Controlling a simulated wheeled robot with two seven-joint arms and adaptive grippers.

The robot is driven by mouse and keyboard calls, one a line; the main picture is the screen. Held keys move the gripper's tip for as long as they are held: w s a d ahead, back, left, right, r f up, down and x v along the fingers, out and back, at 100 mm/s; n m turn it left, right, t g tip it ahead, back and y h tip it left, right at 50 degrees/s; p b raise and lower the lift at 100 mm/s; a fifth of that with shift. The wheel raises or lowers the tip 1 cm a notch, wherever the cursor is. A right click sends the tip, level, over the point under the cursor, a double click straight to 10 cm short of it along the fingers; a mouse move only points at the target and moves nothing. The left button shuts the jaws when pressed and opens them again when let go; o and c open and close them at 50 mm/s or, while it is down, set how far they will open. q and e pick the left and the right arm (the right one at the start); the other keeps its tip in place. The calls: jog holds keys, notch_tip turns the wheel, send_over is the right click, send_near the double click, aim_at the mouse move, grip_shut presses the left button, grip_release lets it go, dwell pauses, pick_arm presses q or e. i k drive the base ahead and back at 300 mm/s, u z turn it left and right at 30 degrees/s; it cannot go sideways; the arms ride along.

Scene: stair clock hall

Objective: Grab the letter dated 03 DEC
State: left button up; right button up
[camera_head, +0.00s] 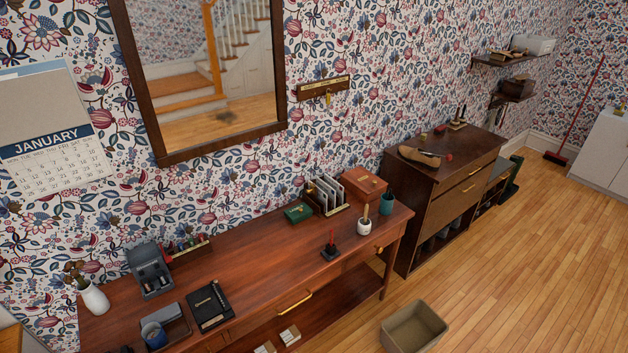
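Several pale letters or envelopes (328,189) stand upright in a dark letter rack (339,209) near the back right of the long wooden console table (250,270). They are too small for any date to be read, so I cannot tell which one is dated 03 DEC. Neither of my grippers can be made out in this view.
Beside the rack are a green box (298,212), a reddish-brown box (363,184), a white pot (364,226) and a teal cup (387,204). A bin (414,327) sits on the floor. The table's middle is clear.

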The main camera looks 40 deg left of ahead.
aim_at(340, 190)
jog(key=u, duration=0.8)
jog(key=i, duration=1)
jog(key=u, duration=1.05)
